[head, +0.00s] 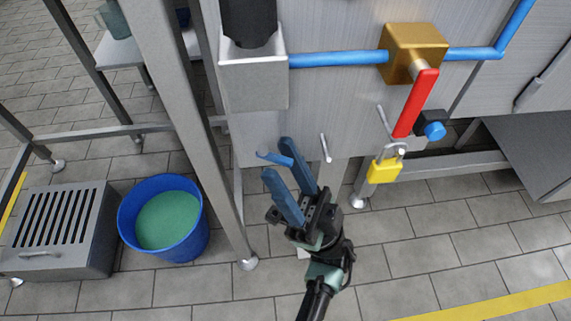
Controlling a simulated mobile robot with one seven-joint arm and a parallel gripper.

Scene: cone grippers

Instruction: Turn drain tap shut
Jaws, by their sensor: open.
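The drain tap has a brass-coloured valve body (414,50) on a blue pipe (340,59), at the upper right of the head view. Its red lever (416,103) hangs down and slightly left from a grey stem, across the pipe's line. A yellow padlock (384,170) with a grey shackle is just below the lever's lower end; I cannot tell whether it is attached to the lever. My gripper (281,172) is open and empty, with its blue fingers pointing up and left. It is below and left of the lever, well apart from it.
A blue knob (434,131) is right of the lever's end. Thin metal pegs stick out near the panel's lower edge (325,148). A blue bucket (197,238) with green contents and a slotted grey box (62,228) stand at left. A metal leg (225,205) rises left of my gripper.

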